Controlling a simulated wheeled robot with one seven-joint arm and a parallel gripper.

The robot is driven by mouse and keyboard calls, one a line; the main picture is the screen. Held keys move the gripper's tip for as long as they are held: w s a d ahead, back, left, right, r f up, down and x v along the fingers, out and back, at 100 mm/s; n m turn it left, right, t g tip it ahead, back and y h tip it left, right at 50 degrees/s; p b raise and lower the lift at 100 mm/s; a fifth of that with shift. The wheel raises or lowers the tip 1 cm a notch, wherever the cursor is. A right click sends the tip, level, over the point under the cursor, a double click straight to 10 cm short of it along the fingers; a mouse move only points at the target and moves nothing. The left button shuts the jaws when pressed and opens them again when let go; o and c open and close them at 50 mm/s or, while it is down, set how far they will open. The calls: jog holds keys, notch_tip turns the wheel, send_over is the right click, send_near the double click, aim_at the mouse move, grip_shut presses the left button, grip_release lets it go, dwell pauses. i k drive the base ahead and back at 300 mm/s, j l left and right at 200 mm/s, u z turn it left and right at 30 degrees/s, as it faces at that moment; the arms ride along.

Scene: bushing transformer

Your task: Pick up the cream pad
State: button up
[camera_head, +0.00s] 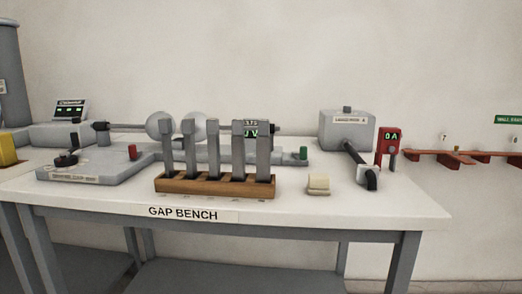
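The cream pad (319,182) is a small, pale, block-like piece. It rests on the white bench top (408,210), near the front edge and right of the wooden rack. A darker tan layer shows at its base. Nothing covers it in this view. My gripper is not in view.
A wooden rack (215,186) with several upright grey bars stands just left of the pad. A red meter (389,146) stands behind. The bench's front right corner is clear.

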aim_at(319, 184)
jog(key=i+l+u, duration=0.3)
jog(key=u, duration=0.15)
jog(key=i+l+u, duration=0.5)
jog(key=k, duration=0.1)
